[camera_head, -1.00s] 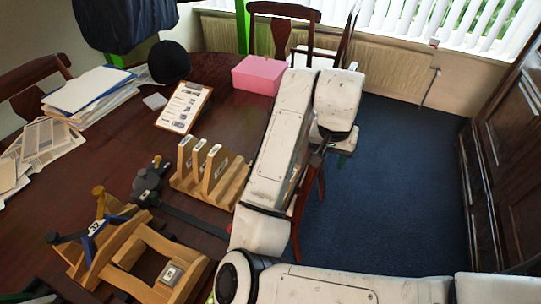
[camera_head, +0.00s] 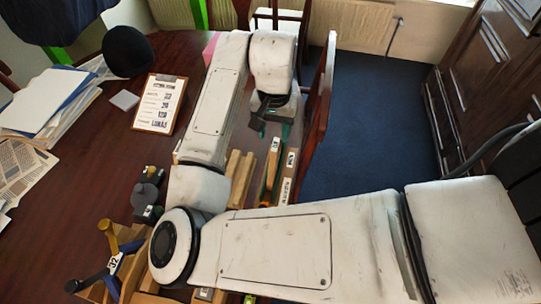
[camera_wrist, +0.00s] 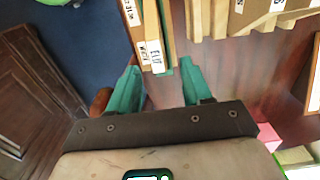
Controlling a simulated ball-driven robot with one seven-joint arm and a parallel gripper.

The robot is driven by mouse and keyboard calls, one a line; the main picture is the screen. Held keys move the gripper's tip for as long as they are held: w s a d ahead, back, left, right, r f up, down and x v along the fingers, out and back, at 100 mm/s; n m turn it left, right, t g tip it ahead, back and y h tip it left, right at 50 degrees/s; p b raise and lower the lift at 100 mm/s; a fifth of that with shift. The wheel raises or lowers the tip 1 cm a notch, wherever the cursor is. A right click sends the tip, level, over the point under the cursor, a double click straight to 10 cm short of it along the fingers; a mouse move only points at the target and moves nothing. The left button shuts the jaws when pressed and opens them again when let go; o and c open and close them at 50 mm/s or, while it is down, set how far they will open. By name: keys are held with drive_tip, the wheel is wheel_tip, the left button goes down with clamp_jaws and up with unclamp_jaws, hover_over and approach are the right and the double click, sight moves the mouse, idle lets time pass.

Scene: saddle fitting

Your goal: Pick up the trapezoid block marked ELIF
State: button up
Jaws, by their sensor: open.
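The block marked ELIF (camera_wrist: 155,58) shows in the wrist view as a wooden piece with a white label on its end, at the top middle. A second white label sits right beside it on the left. My gripper (camera_wrist: 158,67) is open, its two teal fingers on either side of the labelled end. I cannot tell whether either finger touches it. In the head view my gripper (camera_head: 272,125) is at the far end of several labelled pieces, partly hidden by my arm. The ELIF label cannot be read there.
A wooden rack (camera_head: 240,170) stands just left of the labelled pieces. A clipboard (camera_head: 160,103) and a black cap (camera_head: 127,52) lie on the dark table. A chair (camera_head: 322,110) stands beyond its right edge. Blue floor lies to the right.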

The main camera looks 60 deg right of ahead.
sight(275, 145)
wheel_tip(275, 145, down, 3)
drive_tip(key=shift+r, duration=0.1)
drive_tip(key=shift+s+f+p, duration=0.15)
drive_tip(key=shift+f+p, duration=0.05)
drive_tip(key=shift+f, duration=1.15)
drive_tip(key=shift+s+f+p, duration=0.1)
drive_tip(key=shift+f+p, duration=0.1)
drive_tip(key=shift+f, duration=1.1)
drive_tip(key=shift+c, duration=0.3)
clamp_jaws()
